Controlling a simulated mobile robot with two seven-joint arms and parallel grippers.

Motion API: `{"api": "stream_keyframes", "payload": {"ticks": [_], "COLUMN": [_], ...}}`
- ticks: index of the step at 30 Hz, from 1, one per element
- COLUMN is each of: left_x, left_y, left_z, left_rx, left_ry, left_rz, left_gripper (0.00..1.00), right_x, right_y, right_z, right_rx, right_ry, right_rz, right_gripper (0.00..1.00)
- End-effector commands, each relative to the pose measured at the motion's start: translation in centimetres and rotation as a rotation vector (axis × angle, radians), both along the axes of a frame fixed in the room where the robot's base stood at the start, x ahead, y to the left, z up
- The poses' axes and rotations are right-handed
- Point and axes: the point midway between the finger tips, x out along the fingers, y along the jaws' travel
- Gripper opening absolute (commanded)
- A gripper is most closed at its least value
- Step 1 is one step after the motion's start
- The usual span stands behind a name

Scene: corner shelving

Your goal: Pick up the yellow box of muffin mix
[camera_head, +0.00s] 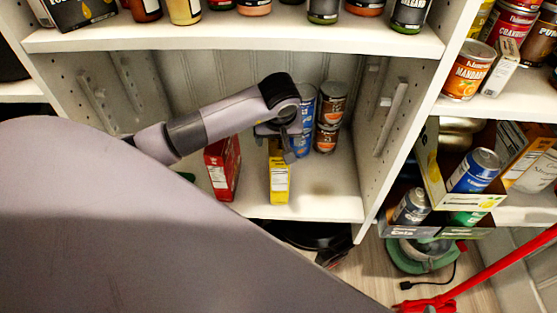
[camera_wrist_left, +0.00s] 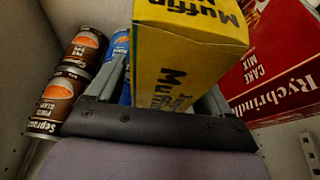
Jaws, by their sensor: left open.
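The yellow muffin mix box (camera_head: 279,182) stands on the lower shelf, near its front edge. It also fills the upper middle of the left wrist view (camera_wrist_left: 188,50). My left gripper (camera_head: 281,142) reaches in from the left and sits at the box's upper part. In the left wrist view my left gripper (camera_wrist_left: 168,85) is open, with one finger on each side of the box. I cannot tell whether either finger touches it. My right gripper is not in view.
A red cake mix box (camera_head: 223,167) stands left of the yellow box. Blue cans (camera_head: 303,108) and stacked brown cans (camera_head: 328,115) stand behind and right. The upper shelf (camera_head: 235,40) overhangs this compartment. The lower shelf (camera_head: 335,188) is bare at front right.

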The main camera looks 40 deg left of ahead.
Motion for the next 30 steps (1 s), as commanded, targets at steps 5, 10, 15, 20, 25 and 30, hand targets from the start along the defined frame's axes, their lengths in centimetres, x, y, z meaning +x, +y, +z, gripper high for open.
{"api": "stream_keyframes", "payload": {"ticks": [5,10,15,20,25,30], "left_x": [0.01,0.0,0.0,0.0,0.04,0.03], "left_y": [0.0,-0.02,-0.01,0.0,0.01,-0.01], "left_z": [-0.26,-0.26,-0.26,-0.27,-0.17,-0.12], "left_rx": [0.0,-0.001,-0.001,-0.001,-0.001,-0.001], "left_ry": [0.0,0.0,0.0,0.001,-0.002,-0.002], "left_rz": [-0.001,0.0,0.0,0.0,0.0,0.0], "left_gripper": [0.81,0.81,0.55,0.03,0.0,0.0], "right_x": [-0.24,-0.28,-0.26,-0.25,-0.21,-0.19], "right_y": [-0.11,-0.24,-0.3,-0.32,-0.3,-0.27], "right_z": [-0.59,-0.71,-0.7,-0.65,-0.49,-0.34], "right_rx": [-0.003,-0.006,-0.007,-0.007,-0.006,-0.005], "right_ry": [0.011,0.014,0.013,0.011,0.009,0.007], "right_rz": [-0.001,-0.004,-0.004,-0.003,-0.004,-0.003], "right_gripper": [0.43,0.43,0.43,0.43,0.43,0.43]}}
